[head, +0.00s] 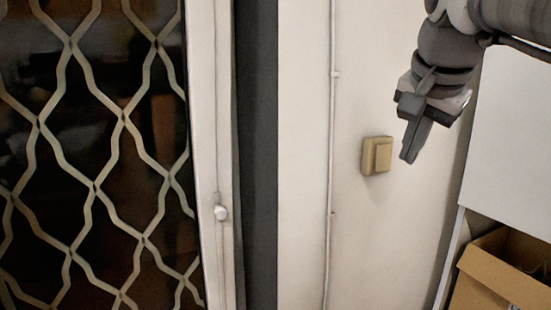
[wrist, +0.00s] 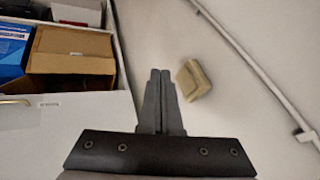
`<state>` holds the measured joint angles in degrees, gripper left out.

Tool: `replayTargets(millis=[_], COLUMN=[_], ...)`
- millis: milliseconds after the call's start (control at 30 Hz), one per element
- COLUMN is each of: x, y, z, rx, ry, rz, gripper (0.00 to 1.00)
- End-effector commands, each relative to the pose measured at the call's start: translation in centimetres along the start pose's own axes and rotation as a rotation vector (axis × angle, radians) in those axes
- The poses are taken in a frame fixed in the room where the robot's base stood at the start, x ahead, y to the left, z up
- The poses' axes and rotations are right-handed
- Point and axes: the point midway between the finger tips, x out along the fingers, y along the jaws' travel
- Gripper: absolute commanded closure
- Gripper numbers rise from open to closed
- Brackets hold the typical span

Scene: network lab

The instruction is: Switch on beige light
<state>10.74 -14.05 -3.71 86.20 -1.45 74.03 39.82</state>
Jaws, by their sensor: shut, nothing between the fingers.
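A beige light switch (head: 377,155) is mounted on the white wall, right of a thin vertical conduit in the head view. It also shows in the wrist view (wrist: 194,80), just right of my fingertips. My gripper (head: 408,158) is shut and empty, pointing down, to the right of the switch in the head view. In the wrist view the two fingers (wrist: 160,74) are together, with a gap in the picture between them and the switch. I cannot tell whether the rocker is on or off.
A thin conduit (head: 331,140) runs along the wall. A door with a metal lattice (head: 95,185) stands at the left. A white panel (head: 508,150) and an open cardboard box (head: 500,280) are at the right; the wrist view shows a blue box (wrist: 12,55) beside the cardboard one.

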Motion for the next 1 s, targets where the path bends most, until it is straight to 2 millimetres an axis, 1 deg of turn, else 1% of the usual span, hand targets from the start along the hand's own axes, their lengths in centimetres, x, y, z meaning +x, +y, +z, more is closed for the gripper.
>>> replayTargets(millis=[33, 100, 200, 333, 667, 767, 867, 1000], x=[-0.3, -0.7, -1.2, -1.4, -1.2, -0.5, 0.9, 3.9], y=[-0.2, -0.5, -0.7, -0.8, -0.8, -0.8, -0.7, -0.6], z=[-1.3, -2.5, -3.5, -4.0, -3.9, -3.9, -4.0, -4.0], rx=[0.046, 0.097, 0.143, 0.166, 0.164, 0.164, 0.164, 0.164], ry=[0.012, 0.023, 0.034, 0.038, 0.038, 0.037, 0.036, 0.034], rz=[0.005, 0.008, 0.011, 0.013, 0.012, 0.012, 0.013, 0.015], gripper=[1.0, 1.0, 1.0, 1.0, 1.0, 1.0, 1.0, 1.0])
